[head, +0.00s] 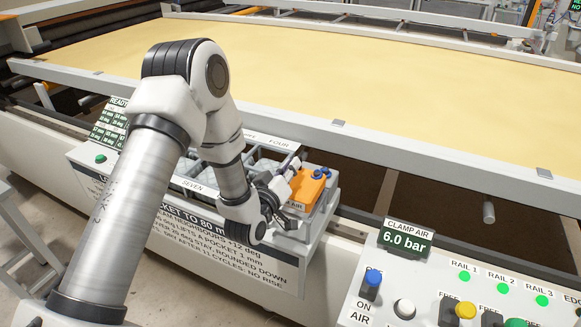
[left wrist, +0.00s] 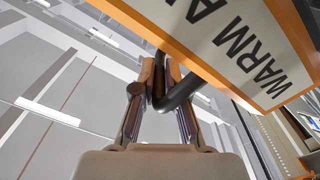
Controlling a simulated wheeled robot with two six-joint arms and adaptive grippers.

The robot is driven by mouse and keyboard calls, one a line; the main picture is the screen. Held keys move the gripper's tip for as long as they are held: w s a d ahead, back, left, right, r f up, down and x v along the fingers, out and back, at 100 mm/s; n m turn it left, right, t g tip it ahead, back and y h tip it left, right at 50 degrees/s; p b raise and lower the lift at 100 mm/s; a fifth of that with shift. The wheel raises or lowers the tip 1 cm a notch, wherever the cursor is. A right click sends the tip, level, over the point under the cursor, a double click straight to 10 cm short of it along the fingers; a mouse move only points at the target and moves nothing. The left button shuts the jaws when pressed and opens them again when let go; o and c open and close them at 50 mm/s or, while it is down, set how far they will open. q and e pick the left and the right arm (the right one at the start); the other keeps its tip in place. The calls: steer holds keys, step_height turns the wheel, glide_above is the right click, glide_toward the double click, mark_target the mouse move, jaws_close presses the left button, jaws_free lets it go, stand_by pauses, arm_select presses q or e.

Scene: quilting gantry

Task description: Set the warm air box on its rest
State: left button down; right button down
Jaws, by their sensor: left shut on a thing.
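The warm air box (head: 308,186) is orange with a pale lettered face, at the right end of the grey pocketed unit in the head view. It fills the upper right of the left wrist view (left wrist: 245,50), its WARM AIR lettering tilted. My left gripper (head: 284,182) is just left of the box. In the left wrist view its fingers (left wrist: 162,88) are closed on the box's dark curved handle (left wrist: 181,93). The rest cannot be made out apart from the box and unit. I cannot tell whether the box touches what is below it. My right gripper is not in view.
The unit's lettered front panel (head: 233,238) faces me, with open pockets above. A control panel with buttons and a 6.0 bar display (head: 404,239) stands at the lower right. A rail (head: 340,125) and yellow fabric (head: 330,75) lie behind.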

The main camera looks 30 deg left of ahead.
arm_select(q)
steer(key=shift+w+f, duration=0.1)
steer(key=shift+f, duration=0.05)
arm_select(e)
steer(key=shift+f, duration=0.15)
arm_select(q)
steer(key=c, duration=1.2)
jaws_free()
steer(key=shift+s, duration=0.2)
